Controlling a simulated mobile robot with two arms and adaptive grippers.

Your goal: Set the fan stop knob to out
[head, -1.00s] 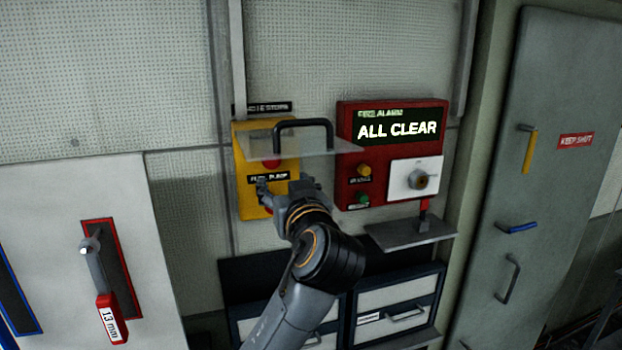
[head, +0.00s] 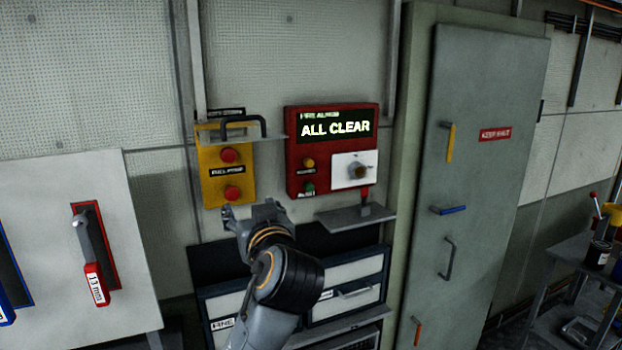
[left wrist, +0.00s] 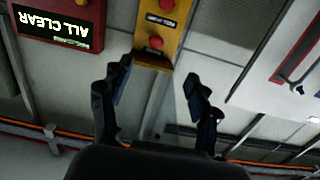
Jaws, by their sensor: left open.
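The yellow stop panel (head: 211,184) hangs on the wall with two red knobs, an upper one (head: 229,155) and a lower one (head: 232,193). A label reading fuel pump sits between them; I cannot read a fan label. A clear cover with a black handle (head: 262,124) sticks out at the panel's top. My left gripper (head: 250,212) is open and empty, just below the lower knob in the head view. In the left wrist view, upside down, the upper knob (left wrist: 155,42) shows beyond the spread fingers (left wrist: 158,85). My right gripper is not in view.
A red fire alarm box (head: 293,150) reading all clear hangs right of the panel. A grey shelf (head: 350,220) with a red-topped lever juts out below it. Drawers (head: 345,285) stand beneath. A white board (head: 60,220) with a red-handled tool (head: 95,283) is at left.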

